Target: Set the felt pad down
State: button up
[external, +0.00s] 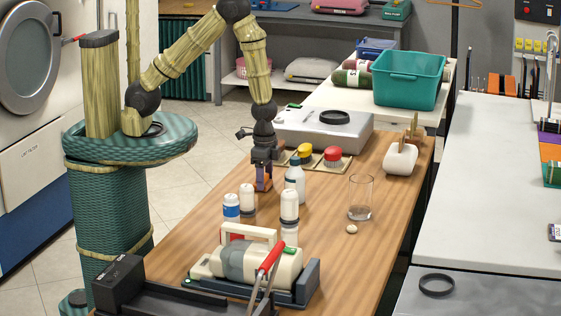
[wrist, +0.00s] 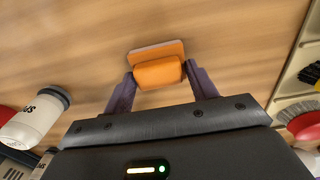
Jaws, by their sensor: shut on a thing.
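The felt pad is an orange block with a paler flat side, seen in the wrist view (wrist: 158,70) between my two purple fingers. My gripper (wrist: 160,80) is shut on it, with one finger against each end. In the external view my gripper (external: 263,182) points down over the wooden table (external: 330,240), just behind the white bottles.
Several white bottles (external: 289,205) stand close in front of my gripper. A tray with yellow and red round-topped items (external: 332,157) lies behind it. A glass (external: 360,198) stands to the right, and a white device with a red lever (external: 258,262) is at the front. Bare wood lies left of the bottles.

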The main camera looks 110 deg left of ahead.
jog(key=shift+f, duration=0.15)
jog(key=o, duration=1)
notch_tip(320, 180, up, 12)
jog(key=shift+r, duration=0.25)
dwell(0.4)
jog(key=s+d+r+t, duration=0.1)
jog(key=s+d+r, duration=0.3)
jog(key=d, duration=0.1)
jog(key=s+d+r+t, duration=0.1)
jog(key=s+d+r, duration=0.1)
jog(key=s+d, duration=0.1)
jog(key=shift+r+t, duration=0.1)
jog(key=shift+t, duration=0.2)
